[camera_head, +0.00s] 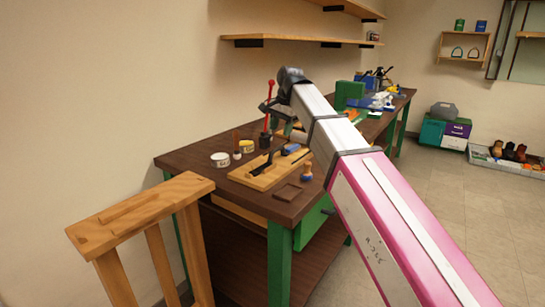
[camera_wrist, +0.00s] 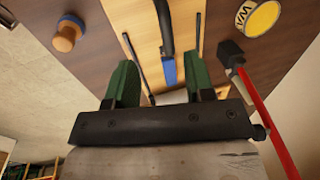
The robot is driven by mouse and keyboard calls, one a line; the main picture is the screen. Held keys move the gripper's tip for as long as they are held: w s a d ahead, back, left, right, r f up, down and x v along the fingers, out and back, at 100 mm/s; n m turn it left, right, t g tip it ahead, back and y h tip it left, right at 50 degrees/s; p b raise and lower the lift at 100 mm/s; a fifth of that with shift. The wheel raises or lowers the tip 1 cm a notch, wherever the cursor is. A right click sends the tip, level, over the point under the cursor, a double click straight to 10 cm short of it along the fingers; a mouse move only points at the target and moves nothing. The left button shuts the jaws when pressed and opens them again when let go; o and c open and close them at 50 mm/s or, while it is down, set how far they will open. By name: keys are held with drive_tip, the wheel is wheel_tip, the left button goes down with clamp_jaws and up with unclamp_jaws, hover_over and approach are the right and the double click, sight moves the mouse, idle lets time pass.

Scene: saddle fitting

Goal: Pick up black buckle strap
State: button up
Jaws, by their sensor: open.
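A wooden board (camera_head: 270,174) lies on the dark brown workbench; it also shows in the wrist view (camera_wrist: 148,47). A dark, narrow piece on it, likely the black buckle strap (camera_head: 262,165), appears in the wrist view (camera_wrist: 162,25) in line with a blue part (camera_wrist: 169,72). I cannot make out a buckle. Thin dark strips (camera_wrist: 198,38) lie on either side of it. My gripper (camera_wrist: 164,68) has green fingers spread apart with nothing held between them. It is above the bench, and the blue part shows between the fingers. In the head view my arm partly hides the gripper.
A yellow-labelled tin (camera_wrist: 258,18) and a red-handled tool (camera_wrist: 262,115) are close to the right finger in the wrist view. A wooden-knobbed tool (camera_head: 306,172) and a brown square (camera_head: 288,193) are near the bench's front edge. A wooden stand (camera_head: 140,213) is at the left.

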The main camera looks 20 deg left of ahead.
hover_over(275, 151)
drive_tip(key=d, duration=0.1)
drive_tip(key=f, duration=0.4)
drive_tip(key=shift+w+d+f, duration=0.15)
drive_tip(key=shift+w+f, duration=0.1)
drive_tip(key=shift+w+a+f, duration=0.1)
drive_tip(key=shift+a+f, duration=0.2)
drive_tip(key=shift+f, duration=0.6)
drive_tip(key=shift+w+a+f, duration=0.15)
drive_tip(key=shift+a+f, duration=0.15)
drive_tip(key=shift+f, duration=0.65)
drive_tip(key=shift+w+a+f, duration=0.1)
drive_tip(key=shift+a+f, duration=0.2)
drive_tip(key=shift+f, duration=0.6)
clamp_jaws()
